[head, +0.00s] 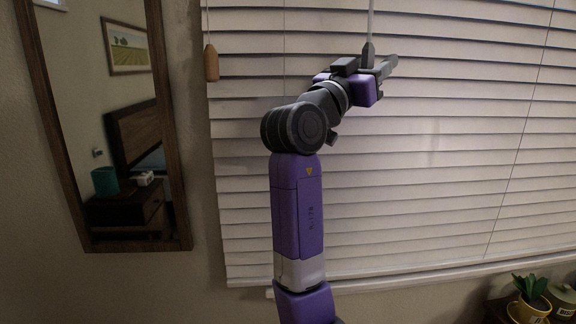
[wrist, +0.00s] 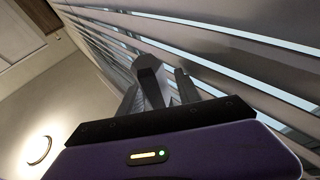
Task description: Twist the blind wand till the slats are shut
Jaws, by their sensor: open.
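The blind wand (head: 371,18) is a pale, thin rod hanging in front of the blind, with a dark faceted handle (head: 368,54) at its lower end. The handle also shows large in the wrist view (wrist: 148,68). My gripper (head: 384,66) is open at the handle. In the wrist view its fingers (wrist: 158,92) stand on either side of the handle; I cannot tell if either touches it. The blind slats (head: 440,180) are pale and tilted. Bright gaps (wrist: 240,36) show between them in the wrist view, so they are not fully shut.
A wooden cord pull (head: 211,63) hangs at the blind's left edge. A framed mirror (head: 110,200) is on the wall at left. A potted plant (head: 530,292) stands at the lower right. The blind is close behind my gripper.

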